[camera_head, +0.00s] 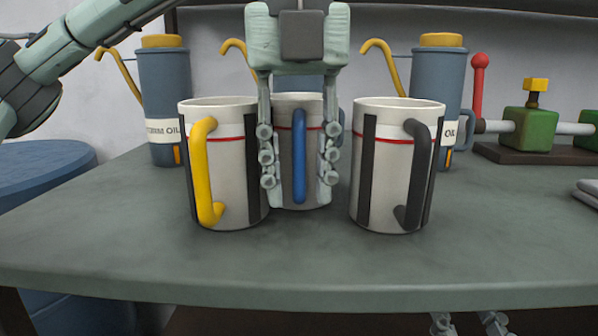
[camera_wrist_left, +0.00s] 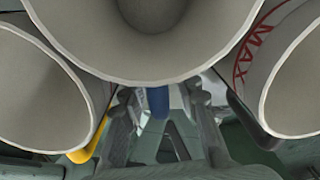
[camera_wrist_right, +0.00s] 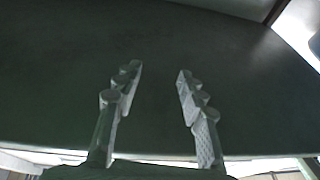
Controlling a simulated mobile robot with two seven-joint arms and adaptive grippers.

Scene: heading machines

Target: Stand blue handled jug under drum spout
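The blue handled jug (camera_head: 285,115) is a white mug-like vessel with a red line, upright on the table between two similar jugs. Its blue handle (camera_head: 299,155) faces me. My left gripper (camera_head: 300,180) points down with its open fingers on either side of the handle, overlapping the jug's sides. In the left wrist view the handle (camera_wrist_left: 157,101) lies between the spread fingers (camera_wrist_left: 160,110), with gaps visible. My right gripper (camera_wrist_right: 152,85) is open and empty, low near the table's front edge. A blue drum (camera_head: 40,165) stands at far left; no spout shows on it.
A yellow handled jug (camera_head: 235,150) and a dark handled jug (camera_head: 385,165) stand close on either side. Oil cans (camera_head: 165,85) (camera_head: 437,80) with yellow hooked spouts stand behind. A green valve fixture (camera_head: 530,130) is at right. The table's front strip (camera_head: 300,265) is clear.

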